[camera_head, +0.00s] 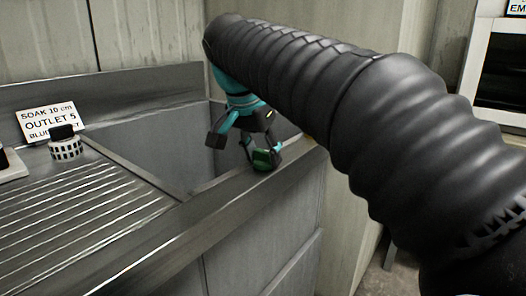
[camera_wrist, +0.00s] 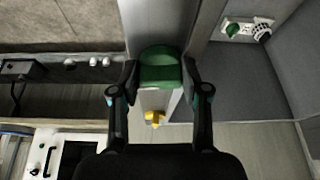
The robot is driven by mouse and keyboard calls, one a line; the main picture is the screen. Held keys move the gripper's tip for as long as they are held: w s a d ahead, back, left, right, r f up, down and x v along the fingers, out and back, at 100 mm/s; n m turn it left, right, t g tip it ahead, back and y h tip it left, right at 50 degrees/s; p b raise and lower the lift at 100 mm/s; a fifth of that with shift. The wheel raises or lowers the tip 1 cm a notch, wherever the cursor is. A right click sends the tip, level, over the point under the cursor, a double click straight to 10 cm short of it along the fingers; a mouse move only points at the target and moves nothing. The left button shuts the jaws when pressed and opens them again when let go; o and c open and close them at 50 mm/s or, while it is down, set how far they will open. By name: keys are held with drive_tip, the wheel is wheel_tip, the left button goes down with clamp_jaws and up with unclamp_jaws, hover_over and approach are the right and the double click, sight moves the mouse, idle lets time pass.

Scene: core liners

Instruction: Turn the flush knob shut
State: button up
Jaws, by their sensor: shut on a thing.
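A green knob (camera_head: 264,160) sits at the metal front rim of the sink, below my gripper (camera_head: 262,148). In the wrist view the green knob (camera_wrist: 160,70) lies between the two fingers of my gripper (camera_wrist: 160,76), one on each side. My gripper is shut on it. No label or mark of its turn position is readable. A small yellow part (camera_wrist: 154,118) shows below the knob in the wrist view. My dark ribbed arm covers much of the right of the head view.
A sign reading "OUTLET 5" (camera_head: 48,121) stands behind a slotted white cup with a black top (camera_head: 65,143), by the ribbed drainboard (camera_head: 80,200). The sink basin (camera_head: 180,145) is open. Another green piece (camera_wrist: 232,31) lies on a white plate in the wrist view.

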drive_tip(key=shift+m, duration=0.6)
drive_tip(key=o, duration=1.1)
drive_tip(key=shift+o, duration=0.2)
drive_tip(key=shift+r, duration=0.1)
drive_tip(key=v, duration=1.1)
drive_tip(key=shift+a+r, duration=0.25)
drive_tip(key=shift+r, duration=0.15)
drive_tip(key=shift+d, duration=0.1)
